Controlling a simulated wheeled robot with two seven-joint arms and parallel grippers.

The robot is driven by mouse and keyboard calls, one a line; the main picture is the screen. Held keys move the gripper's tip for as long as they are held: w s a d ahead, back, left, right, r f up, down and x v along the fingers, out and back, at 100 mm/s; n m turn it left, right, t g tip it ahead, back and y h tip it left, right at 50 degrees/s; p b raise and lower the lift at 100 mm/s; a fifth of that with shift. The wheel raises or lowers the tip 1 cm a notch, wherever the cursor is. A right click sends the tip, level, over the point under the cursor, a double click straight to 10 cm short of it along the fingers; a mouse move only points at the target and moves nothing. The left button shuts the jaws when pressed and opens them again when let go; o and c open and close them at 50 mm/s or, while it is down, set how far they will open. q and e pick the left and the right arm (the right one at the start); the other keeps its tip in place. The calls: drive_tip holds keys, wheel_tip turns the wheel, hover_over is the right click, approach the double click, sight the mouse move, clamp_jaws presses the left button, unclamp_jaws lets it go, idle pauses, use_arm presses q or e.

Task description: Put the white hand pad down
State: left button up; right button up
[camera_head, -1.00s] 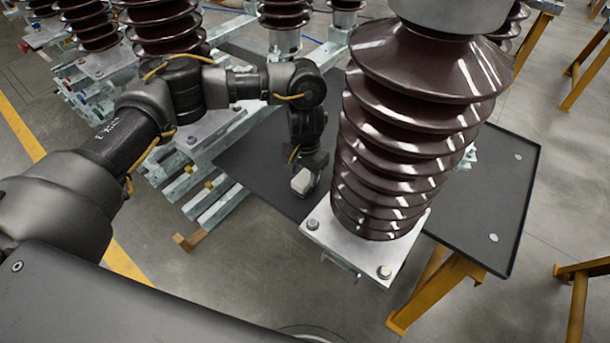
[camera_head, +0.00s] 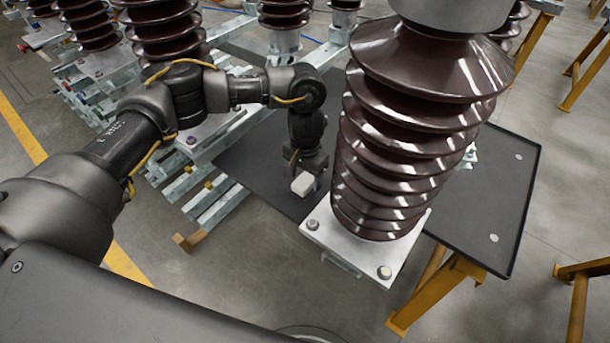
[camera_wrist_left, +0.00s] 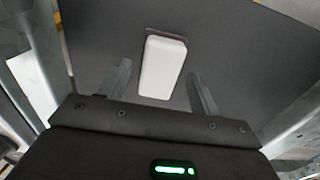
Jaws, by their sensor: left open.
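The white hand pad (camera_head: 302,184) is a small white block at the end of my left arm, over the dark tabletop (camera_head: 262,160). In the left wrist view the white pad (camera_wrist_left: 162,68) shows between the two fingers, with a gap on each side and a thin dark edge along its far end. My left gripper (camera_wrist_left: 160,85) is open around the pad and does not press on it. I cannot tell for sure whether the pad rests on the tabletop. My right gripper is out of view.
A large brown ribbed insulator (camera_head: 410,130) on a bolted metal plate (camera_head: 350,243) stands just right of my left gripper. The dark tabletop continues to its right (camera_head: 490,190). More insulators on metal rails (camera_head: 215,205) are at the left and back.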

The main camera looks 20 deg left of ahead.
sight(305, 180)
use_arm(q)
wheel_tip(305, 180, up, 12)
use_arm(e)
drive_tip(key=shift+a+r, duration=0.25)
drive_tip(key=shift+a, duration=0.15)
use_arm(q)
drive_tip(key=shift+f, duration=0.1)
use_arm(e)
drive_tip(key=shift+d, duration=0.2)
